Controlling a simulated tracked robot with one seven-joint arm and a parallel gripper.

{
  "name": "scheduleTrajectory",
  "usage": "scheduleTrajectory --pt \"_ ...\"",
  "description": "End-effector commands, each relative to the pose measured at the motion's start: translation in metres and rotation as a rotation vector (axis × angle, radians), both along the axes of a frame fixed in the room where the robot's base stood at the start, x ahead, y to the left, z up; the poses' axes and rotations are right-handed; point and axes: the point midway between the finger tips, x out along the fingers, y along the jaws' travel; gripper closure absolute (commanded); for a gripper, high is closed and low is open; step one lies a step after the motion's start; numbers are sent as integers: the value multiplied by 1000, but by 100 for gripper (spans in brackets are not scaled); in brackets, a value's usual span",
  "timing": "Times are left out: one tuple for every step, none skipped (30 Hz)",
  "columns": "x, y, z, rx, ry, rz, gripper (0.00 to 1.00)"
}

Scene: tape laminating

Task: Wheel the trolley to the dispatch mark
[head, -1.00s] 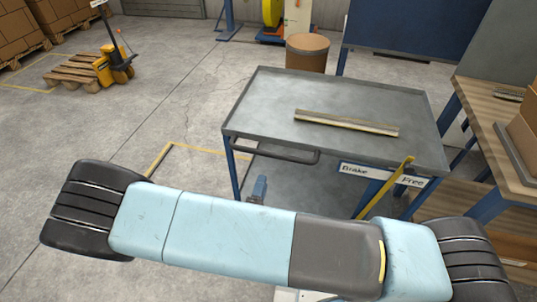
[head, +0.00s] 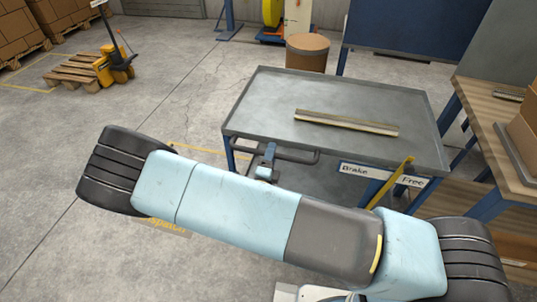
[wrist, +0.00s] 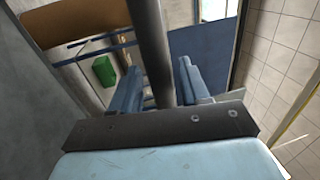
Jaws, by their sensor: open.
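The trolley (head: 260,110) has a grey tray top, blue legs and a dark handle bar (head: 298,156) along its near left side. My gripper (head: 267,162) is at this handle, one blue finger above the bar and one below. In the wrist view, the dark bar (wrist: 150,40) passes between the open fingers of my gripper (wrist: 160,85); contact cannot be told. A yellow brake lever (head: 392,184) leans up to the right, its top above the Free label (head: 412,182). The dispatch mark (head: 168,227), yellow floor lettering, is mostly hidden behind my arm; a yellow line (head: 210,150) shows beyond.
A long metal-and-yellow strip (head: 346,122) lies on the trolley top. A brown drum (head: 307,53) stands behind it. A wooden bench (head: 490,110) with boxes is close on the right. A yellow pallet truck (head: 114,68) is at the far left. Floor left of the trolley is open.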

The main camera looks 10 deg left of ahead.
Motion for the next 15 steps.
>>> scheduleTrajectory --pt "0 0 0 0 0 0 54" --pt "0 0 0 0 0 0 54" --pt "0 0 0 0 0 0 54" --pt "0 0 0 0 0 0 54" --pt "0 0 0 0 0 0 54" --pt "0 0 0 0 0 0 57" --pt "0 0 0 0 0 0 60" --pt "0 0 0 0 0 0 63" --pt "0 0 0 0 0 0 67" --pt "0 0 0 0 0 0 70" --pt "0 0 0 0 0 0 72" --pt "0 0 0 0 1 0 76" --pt "0 0 0 0 1 0 79" --pt "0 0 0 0 1 0 82" --pt "0 0 0 0 1 0 86"
